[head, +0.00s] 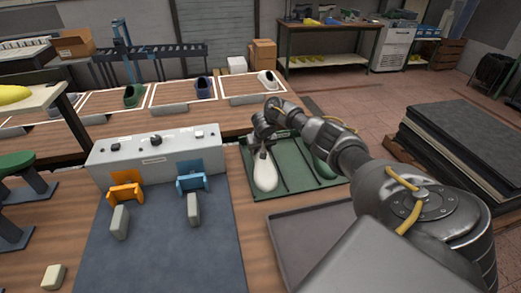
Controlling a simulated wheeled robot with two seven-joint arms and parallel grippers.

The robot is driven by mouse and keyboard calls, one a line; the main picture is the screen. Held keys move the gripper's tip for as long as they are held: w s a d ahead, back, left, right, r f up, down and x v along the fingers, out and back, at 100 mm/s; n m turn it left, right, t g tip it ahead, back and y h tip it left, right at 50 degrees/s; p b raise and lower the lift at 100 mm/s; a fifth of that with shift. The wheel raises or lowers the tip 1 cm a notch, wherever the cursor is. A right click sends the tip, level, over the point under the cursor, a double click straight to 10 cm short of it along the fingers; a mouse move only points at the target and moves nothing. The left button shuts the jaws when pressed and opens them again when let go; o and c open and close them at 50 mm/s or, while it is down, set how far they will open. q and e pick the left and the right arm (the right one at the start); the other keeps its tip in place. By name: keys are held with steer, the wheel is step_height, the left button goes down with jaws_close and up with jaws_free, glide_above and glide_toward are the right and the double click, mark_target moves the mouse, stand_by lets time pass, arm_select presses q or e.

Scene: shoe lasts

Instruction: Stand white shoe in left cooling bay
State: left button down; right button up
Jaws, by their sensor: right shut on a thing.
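A white shoe (267,80) sits in the right-hand white-outlined bay on the back bench. A dark blue shoe (204,88) is in the bay beside it, and a green shoe (134,96) is in the bay further left. My right gripper (263,152) is well in front of the white shoe, over a green tray. It is shut on the top of a pale shoe last (265,174), toe toward me. I cannot tell whether the last touches the tray. My left gripper is not in view.
The green tray (300,182) has dark dividers and a green last (325,164). A grey box (155,152) with orange (125,190) and blue (192,182) holders stands left on a dark mat (160,250). An empty grey tray (300,235) lies in front. Stacked sheets (460,140) stand right.

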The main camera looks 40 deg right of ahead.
steer(key=o, duration=1.6)
steer(key=shift+o, duration=0.2)
steer(key=shift+s, duration=0.1)
steer(key=p+v, duration=0.1)
steer(key=v, duration=0.7)
steer(key=shift+a+r, duration=0.1)
steer(key=shift+r, duration=0.25)
steer(key=shift+s+a+r+p, duration=0.1)
steer(key=shift+s+r+p, duration=0.05)
steer(key=shift+r+p, duration=0.6)
steer(key=shift+s+a+r+p, duration=0.15)
steer(key=shift+s+r+p, duration=0.15)
steer(key=shift+p, duration=0.1)
